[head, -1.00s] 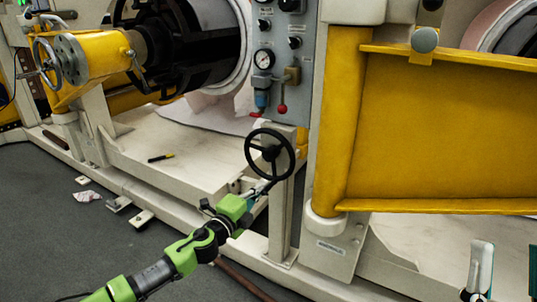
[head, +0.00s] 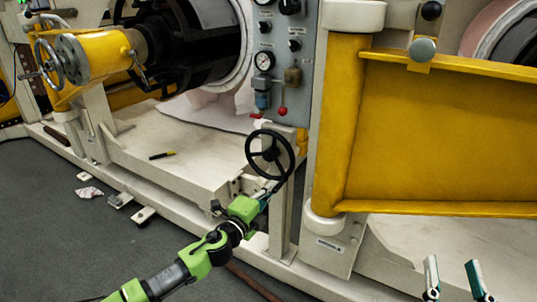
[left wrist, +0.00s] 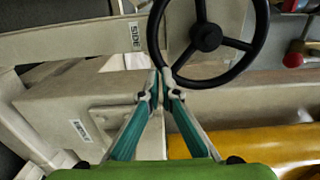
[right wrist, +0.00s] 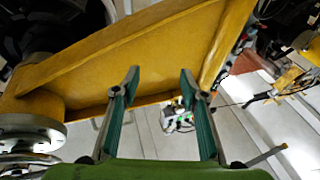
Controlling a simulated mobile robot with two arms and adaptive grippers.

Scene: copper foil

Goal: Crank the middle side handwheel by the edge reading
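The black handwheel (head: 271,153) stands on a pale post in the middle of the head view. In the left wrist view the handwheel (left wrist: 206,37) shows its hub, spokes and rim. My left gripper (head: 268,188) reaches its lower rim from below. In the left wrist view the left fingertips (left wrist: 161,74) are nearly together at the lower left rim and appear closed on it.
A grey panel with a gauge (head: 264,60) and a red-knobbed lever (head: 282,111) stands behind the wheel. A large yellow frame (head: 435,135) is at the right. Another, metallic handwheel (head: 47,62) is at the far left. The dark floor (head: 60,225) is open at the lower left.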

